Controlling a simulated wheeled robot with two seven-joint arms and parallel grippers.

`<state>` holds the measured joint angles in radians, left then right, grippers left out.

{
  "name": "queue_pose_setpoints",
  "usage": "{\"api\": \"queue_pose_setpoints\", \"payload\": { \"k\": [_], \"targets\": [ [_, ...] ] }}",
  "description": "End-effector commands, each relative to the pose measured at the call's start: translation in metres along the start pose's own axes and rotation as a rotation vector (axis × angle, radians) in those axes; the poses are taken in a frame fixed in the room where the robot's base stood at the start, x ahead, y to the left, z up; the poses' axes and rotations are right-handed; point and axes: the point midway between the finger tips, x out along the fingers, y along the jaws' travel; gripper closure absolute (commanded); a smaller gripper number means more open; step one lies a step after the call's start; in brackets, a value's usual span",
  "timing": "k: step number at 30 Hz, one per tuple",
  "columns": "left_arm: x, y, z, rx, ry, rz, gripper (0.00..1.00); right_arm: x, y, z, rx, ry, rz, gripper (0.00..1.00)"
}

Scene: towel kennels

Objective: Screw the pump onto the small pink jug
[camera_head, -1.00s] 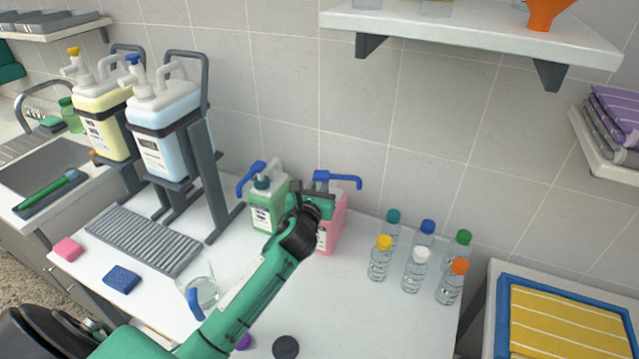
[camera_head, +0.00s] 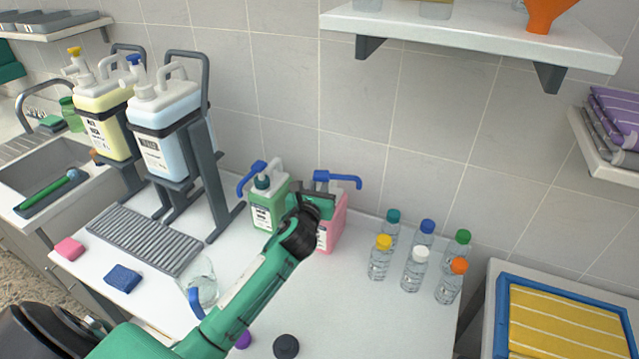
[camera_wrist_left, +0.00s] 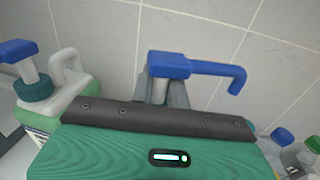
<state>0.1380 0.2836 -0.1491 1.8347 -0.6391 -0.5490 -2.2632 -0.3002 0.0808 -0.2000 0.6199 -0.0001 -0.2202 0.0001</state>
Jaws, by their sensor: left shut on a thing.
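The small pink jug (camera_head: 334,226) stands upright on the white table near the tiled wall. The blue pump (camera_head: 337,179) is upright at the top of the pink jug, its spout pointing right. In the left wrist view the blue pump head (camera_wrist_left: 185,67) rises just beyond the gripper body. My left gripper (camera_head: 318,196) is at the jug's top, shut on the pump's lower part. Its fingertips and the join between pump and jug neck are hidden by the gripper and wrist. My right gripper is not in view.
A green jug (camera_head: 266,212) with a blue pump stands close to the left. Several capped bottles (camera_head: 414,268) stand to the right. A clear measuring jug (camera_head: 203,284) and a black cap (camera_head: 286,346) are on the table. A shelf (camera_head: 470,39) overhangs at upper right.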

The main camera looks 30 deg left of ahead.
Motion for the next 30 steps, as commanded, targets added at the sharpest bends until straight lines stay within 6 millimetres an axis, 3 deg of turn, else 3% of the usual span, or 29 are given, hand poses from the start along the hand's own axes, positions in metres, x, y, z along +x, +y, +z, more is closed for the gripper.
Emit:
{"api": "queue_pose_setpoints", "payload": {
  "k": [30],
  "targets": [
    [-0.0001,-0.0001,-0.0096,0.0,0.0,0.0,1.0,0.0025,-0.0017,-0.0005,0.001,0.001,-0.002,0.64]
  ]
}}
